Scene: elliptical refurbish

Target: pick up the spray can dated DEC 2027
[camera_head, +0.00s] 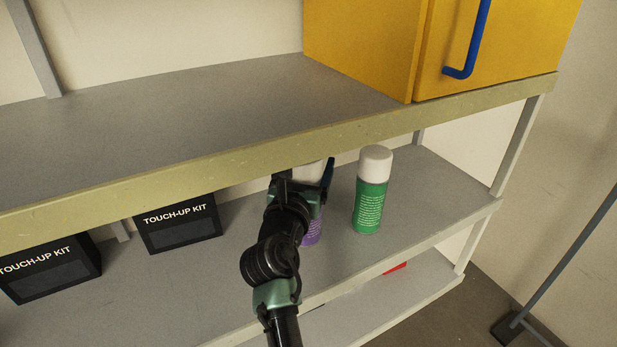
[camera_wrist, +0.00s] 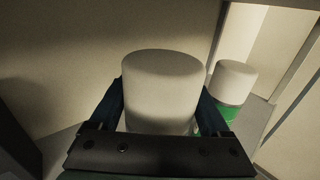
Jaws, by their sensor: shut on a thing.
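A purple spray can (camera_head: 312,231) with a white cap stands on the middle shelf, mostly hidden behind my arm in the head view. My gripper (camera_head: 305,178) is around its upper part. In the wrist view its white cap (camera_wrist: 163,88) sits between the two fingers of my gripper (camera_wrist: 163,112), which is shut on it. A green spray can (camera_head: 370,195) with a white cap stands upright to the right, apart from my gripper. Its cap also shows in the wrist view (camera_wrist: 234,82). I cannot read a date on either can.
Two black touch-up kit boxes (camera_head: 178,224) (camera_head: 48,268) stand to the left on the same shelf (camera_head: 420,200). The upper shelf's front edge (camera_head: 230,160) runs close above my gripper. A yellow cabinet (camera_head: 375,45) stands on top. A red thing (camera_head: 395,269) shows on the lower shelf.

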